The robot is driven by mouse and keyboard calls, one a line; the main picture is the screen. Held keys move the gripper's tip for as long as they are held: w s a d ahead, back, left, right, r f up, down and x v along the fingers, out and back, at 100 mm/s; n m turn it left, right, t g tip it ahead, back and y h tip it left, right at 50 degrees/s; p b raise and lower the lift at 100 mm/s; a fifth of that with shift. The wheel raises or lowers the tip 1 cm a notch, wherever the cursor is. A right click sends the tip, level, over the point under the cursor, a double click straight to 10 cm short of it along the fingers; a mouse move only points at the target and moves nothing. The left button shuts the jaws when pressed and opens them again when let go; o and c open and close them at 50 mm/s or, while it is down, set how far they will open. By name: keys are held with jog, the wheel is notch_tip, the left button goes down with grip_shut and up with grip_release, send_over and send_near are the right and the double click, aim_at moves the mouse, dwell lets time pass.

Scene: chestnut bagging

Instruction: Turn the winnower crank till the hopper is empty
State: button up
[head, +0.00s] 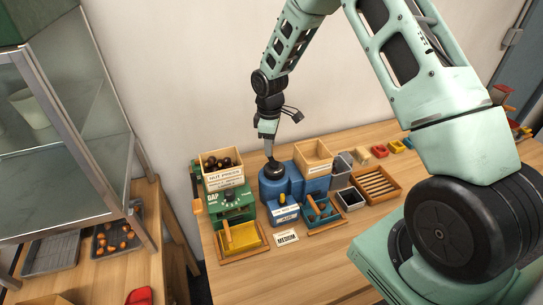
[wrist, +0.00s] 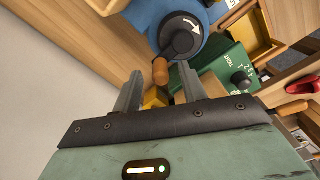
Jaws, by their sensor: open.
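The blue machine (head: 290,184) with the crank, which I take for the winnower, stands on the wooden bench. Its black round crank hub (head: 273,168) shows a white curved arrow in the wrist view, with a dark crank arm (wrist: 181,42) ending in a wooden handle (wrist: 160,71). A wooden hopper box (head: 314,152) sits on its right part; I see no nuts in it, but its bottom is hidden. My gripper (wrist: 160,78) is open. In the wrist view the handle appears between the fingertips; I cannot tell whether they touch it.
A green machine (head: 236,200) marked GAP stands left, under a box of chestnuts (head: 222,168). A yellow tray (head: 242,241) is in front of it. A slotted wooden tray (head: 377,185) and small bins lie right. A glass cabinet (head: 70,140) is far left.

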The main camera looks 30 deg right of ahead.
jog(key=shift+r+p, duration=1.65)
jog(key=shift+r, duration=1.15)
grip_shut()
jog(key=s+a+r+b, duration=0.3)
jog(key=s+a+b, duration=0.7)
jog(key=s+a, duration=0.55)
jog(key=s+a+f+m+b, duration=0.1)
jog(key=s+a+b, duration=0.1)
jog(key=s, duration=0.7)
jog(key=s+a+f+m+b, duration=0.1)
jog(key=s+a+b, duration=0.2)
jog(key=s, duration=0.6)
jog(key=shift+a+y+b, duration=0.25)
jog(key=shift+y+b, duration=0.05)
jog(key=shift+b, duration=0.55)
